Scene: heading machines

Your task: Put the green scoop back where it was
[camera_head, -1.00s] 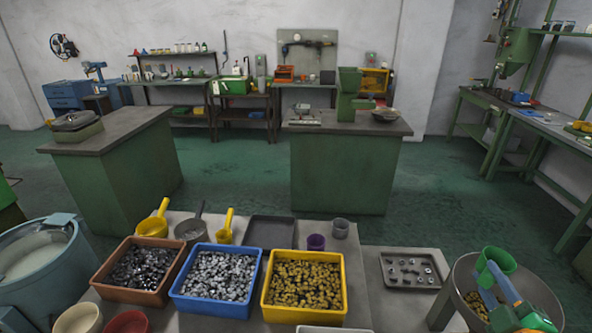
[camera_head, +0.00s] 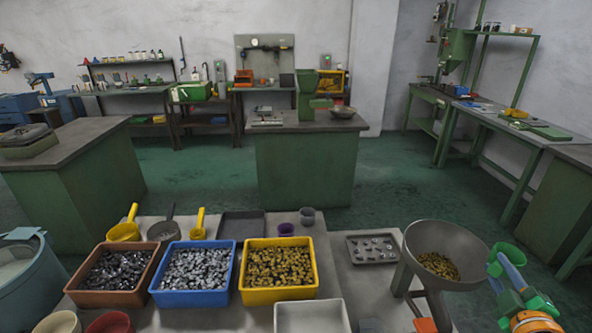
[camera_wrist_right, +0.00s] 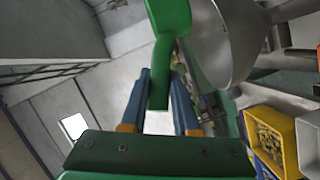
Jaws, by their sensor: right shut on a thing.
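The green scoop (camera_head: 513,252) is at the right of the head view, beside the grey funnel hopper (camera_head: 411,250) and apart from it. My right gripper (camera_head: 498,270) is shut on its handle. In the right wrist view the green scoop (camera_wrist_right: 172,17) extends away from the gripper (camera_wrist_right: 160,84), with its handle between the two blue fingers. The inside of the scoop's cup is hidden, so I cannot tell whether it holds anything. My left gripper is not in view.
The hopper holds brass-coloured pieces. Yellow (camera_head: 245,297), blue (camera_head: 155,299) and brown (camera_head: 146,276) bins of small parts stand on the bench. Behind them are two yellow scoops (camera_head: 124,232) (camera_head: 197,233) and a grey one (camera_head: 163,231). A parts tray (camera_head: 353,257) lies left of the hopper.

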